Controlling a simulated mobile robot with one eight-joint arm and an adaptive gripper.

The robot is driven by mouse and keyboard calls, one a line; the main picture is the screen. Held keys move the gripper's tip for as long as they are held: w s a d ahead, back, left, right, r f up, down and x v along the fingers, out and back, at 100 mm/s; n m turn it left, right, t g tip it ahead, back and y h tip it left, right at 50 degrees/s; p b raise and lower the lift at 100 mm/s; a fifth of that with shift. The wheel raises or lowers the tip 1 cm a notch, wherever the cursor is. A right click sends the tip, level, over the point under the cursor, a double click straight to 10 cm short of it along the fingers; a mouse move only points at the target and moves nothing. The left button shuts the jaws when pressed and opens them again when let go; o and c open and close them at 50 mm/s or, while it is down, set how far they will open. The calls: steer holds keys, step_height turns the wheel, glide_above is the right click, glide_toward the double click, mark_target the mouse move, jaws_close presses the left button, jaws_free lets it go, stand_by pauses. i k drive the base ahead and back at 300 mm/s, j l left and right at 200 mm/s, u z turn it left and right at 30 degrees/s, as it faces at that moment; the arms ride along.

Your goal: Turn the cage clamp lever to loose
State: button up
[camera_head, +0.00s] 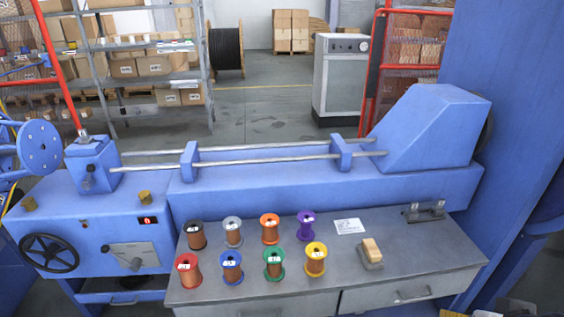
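A grey plate (147,254) is on the front of the blue machine at the left. A lever with a dark knob (135,264) sits on it, slanting down to the right. I cannot tell whether this is the cage clamp lever, and any markings are too small to read. A blue block (92,160) with a small dark knob on its front stands above, at the left end of the two long rods. My gripper is not clearly in view.
The grey bench (330,275) holds several coloured spools, a label sheet (349,226) and a tan block (371,249). A blue column (510,110) rises at the right.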

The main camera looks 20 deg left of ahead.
mark_target(89, 182)
steer(key=u, duration=2.15)
steer(key=i+z, duration=0.15)
steer(key=i, duration=0.25)
steer(key=i+j+z, duration=0.15)
steer(key=i, duration=0.25)
steer(key=i+j+z, duration=0.15)
steer(key=i, duration=0.25)
steer(key=i+j+z, duration=0.15)
steer(key=i, duration=0.25)
steer(key=j, duration=0.1)
